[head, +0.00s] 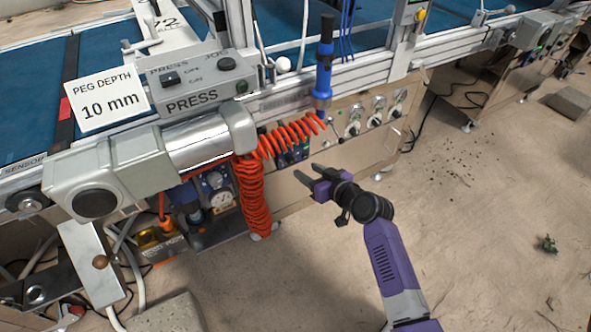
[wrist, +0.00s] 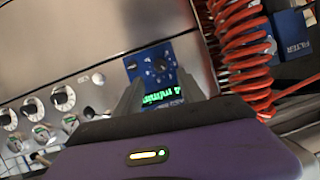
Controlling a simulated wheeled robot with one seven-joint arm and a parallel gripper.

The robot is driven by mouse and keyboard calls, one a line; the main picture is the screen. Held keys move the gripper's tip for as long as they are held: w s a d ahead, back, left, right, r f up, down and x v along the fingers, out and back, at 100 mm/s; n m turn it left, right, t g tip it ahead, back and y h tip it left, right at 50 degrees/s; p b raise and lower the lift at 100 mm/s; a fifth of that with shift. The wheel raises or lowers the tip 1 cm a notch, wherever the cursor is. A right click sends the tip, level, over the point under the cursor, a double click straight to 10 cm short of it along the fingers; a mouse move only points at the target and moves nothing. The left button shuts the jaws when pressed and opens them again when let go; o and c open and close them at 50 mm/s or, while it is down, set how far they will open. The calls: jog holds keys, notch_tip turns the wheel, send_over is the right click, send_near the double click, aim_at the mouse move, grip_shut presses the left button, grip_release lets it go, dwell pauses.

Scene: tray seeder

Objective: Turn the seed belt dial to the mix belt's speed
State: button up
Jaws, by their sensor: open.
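My gripper (head: 306,171) is open and empty in front of the machine's lower panel, its two fingers pointing at the panel. In the wrist view my gripper (wrist: 158,82) frames a blue control unit (wrist: 136,68) with a dark round dial (wrist: 159,65) and a green lit readout (wrist: 161,96). The fingers appear apart from the dial. Several white-ringed dials (wrist: 64,98) sit on the metal panel to the left; they also show in the head view (head: 353,127). Their labels and the readout are too small to read, so I cannot tell which is the seed belt dial.
A coiled orange hose (head: 252,195) hangs just left of my gripper, and it is close at right in the wrist view (wrist: 243,50). A PRESS box (head: 205,80) and a "PEG DEPTH 10 mm" sign (head: 107,100) stand above. The floor (head: 480,230) at right is largely clear.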

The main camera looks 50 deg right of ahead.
aim_at(293, 162)
jog(key=b+x, duration=0.1)
jog(key=x, duration=0.6)
jog(key=shift+w+d+f+b, duration=0.15)
jog(key=shift+w+b, duration=0.15)
jog(key=shift+w, duration=0.05)
grip_shut()
